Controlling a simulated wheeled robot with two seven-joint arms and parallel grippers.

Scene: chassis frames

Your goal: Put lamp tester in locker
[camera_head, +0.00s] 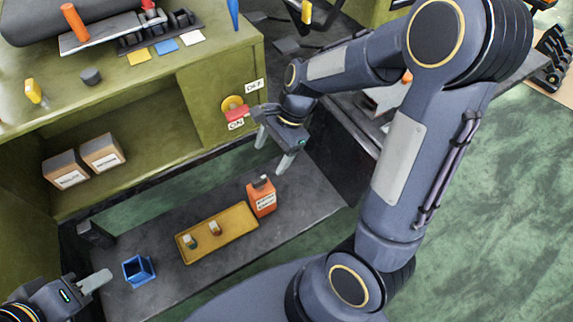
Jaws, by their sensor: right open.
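An orange-red boxy item (262,198) with a dark top and a pale label stands upright on the dark grey shelf; I cannot tell for certain that it is the lamp tester. The olive-green cabinet (222,122), likely the locker, stands behind the shelf with an open compartment (155,160) at its left. My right gripper (274,149) is open and empty, above and behind the orange-red item, right of the cabinet's red-and-yellow switch (236,110). My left gripper (92,282) is at the lower left, partly cut off; only one finger shows clearly.
A yellow tray (242,243) with two small items lies left of the orange-red item. A blue open holder (138,270) stands near my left gripper. Two labelled brown boxes (102,152) sit in the left of the compartment. Tools and coloured cards (166,46) lie on the cabinet top.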

